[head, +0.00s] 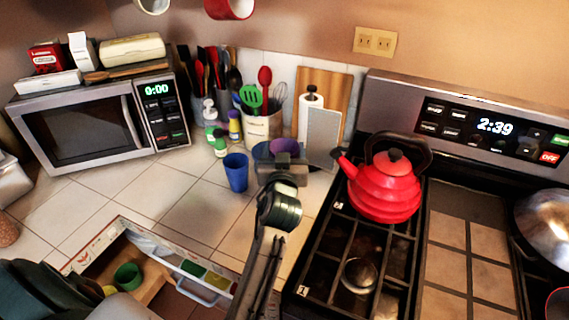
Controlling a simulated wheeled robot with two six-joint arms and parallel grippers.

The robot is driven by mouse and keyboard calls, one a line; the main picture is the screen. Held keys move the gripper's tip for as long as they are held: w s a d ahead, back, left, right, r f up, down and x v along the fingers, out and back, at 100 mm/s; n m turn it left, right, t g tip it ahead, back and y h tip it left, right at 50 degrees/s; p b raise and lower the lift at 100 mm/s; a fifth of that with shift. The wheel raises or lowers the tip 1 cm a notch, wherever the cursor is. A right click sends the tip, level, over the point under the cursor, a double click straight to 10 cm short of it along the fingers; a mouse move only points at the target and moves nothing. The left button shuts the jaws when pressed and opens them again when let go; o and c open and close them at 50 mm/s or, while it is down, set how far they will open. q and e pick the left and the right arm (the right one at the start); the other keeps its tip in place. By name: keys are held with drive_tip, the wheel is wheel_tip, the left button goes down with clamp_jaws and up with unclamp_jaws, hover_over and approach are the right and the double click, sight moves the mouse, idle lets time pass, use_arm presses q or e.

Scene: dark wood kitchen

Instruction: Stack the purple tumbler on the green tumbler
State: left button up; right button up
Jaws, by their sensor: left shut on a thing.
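The purple tumbler (286,145) is at the back of the tiled counter, mostly hidden behind my left gripper (281,160). My left gripper is shut on it; the fingertips and the tumbler's lower part are hard to make out. A green tumbler (128,276) appears low at the left, inside the open drawer. My right gripper is not in view.
A blue tumbler (236,171) stands on the counter left of my gripper. The utensil crock (262,130) and a grey board (323,138) are close behind. A red kettle (384,185) sits on the stove to the right. Counter tiles (150,190) at left are clear.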

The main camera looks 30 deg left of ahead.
use_arm(q)
wheel_tip(320, 180, down, 4)
drive_tip(key=shift+r, duration=0.1)
drive_tip(key=shift+f+b, duration=0.6)
drive_tip(key=shift+f, duration=0.1)
drive_tip(key=o, duration=1)
drive_tip(key=shift+w, duration=0.1)
drive_tip(key=shift+r, duration=0.1)
drive_tip(key=shift+r, duration=0.1)
